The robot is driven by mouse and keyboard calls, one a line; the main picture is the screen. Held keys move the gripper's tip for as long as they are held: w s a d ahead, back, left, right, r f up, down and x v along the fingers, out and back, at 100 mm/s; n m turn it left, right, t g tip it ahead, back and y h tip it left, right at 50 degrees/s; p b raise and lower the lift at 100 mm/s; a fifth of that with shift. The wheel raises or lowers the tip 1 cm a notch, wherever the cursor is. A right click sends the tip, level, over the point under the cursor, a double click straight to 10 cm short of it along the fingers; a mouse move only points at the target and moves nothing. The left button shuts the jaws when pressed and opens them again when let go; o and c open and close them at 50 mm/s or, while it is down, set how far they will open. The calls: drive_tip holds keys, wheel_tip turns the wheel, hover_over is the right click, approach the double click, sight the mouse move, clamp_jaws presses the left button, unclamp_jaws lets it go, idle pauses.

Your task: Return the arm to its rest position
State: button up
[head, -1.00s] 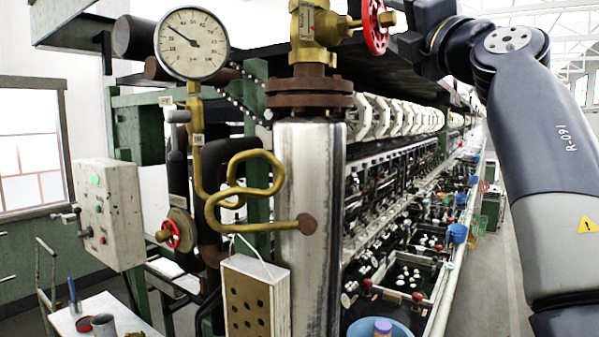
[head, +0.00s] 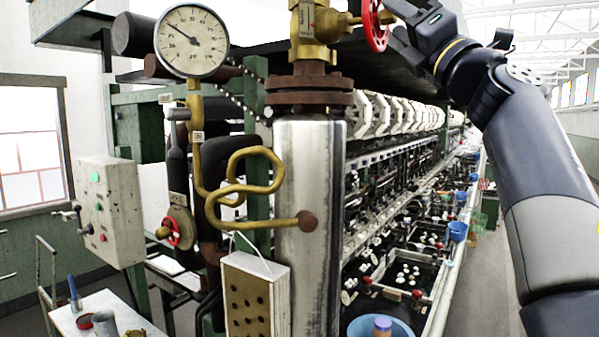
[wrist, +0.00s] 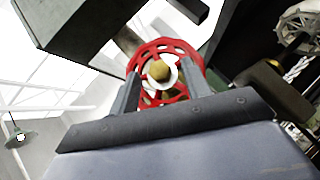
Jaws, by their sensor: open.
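My gripper (head: 391,22) is at the upper right of the head view, just right of the red handwheel (head: 375,25). The arm rises from the lower right corner and bends at the top. In the wrist view my two fingers (wrist: 158,72) stand apart, with nothing held between them. The red handwheel (wrist: 150,101) with its brass hub lies ahead of them, and the fingers overlap its rim in the picture. Whether they touch it I cannot tell.
The brass valve (head: 308,32) tops a steel pipe (head: 308,230) left of my gripper. A pressure gauge (head: 191,41) and control box (head: 112,212) stand further left. A dark overhead canopy (head: 350,55) runs behind the gripper. The aisle floor (head: 475,290) at right looks clear.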

drive_tip(key=shift+w+d+f+n+g+y, duration=0.1)
drive_tip(key=shift+n+g+y, duration=0.7)
drive_tip(key=shift+n+y, duration=0.9)
drive_tip(key=shift+w+d+n+g+y, duration=0.1)
drive_tip(key=shift+n+g+y, duration=0.7)
drive_tip(key=shift+n+y, duration=0.9)
drive_tip(key=shift+n, duration=0.5)
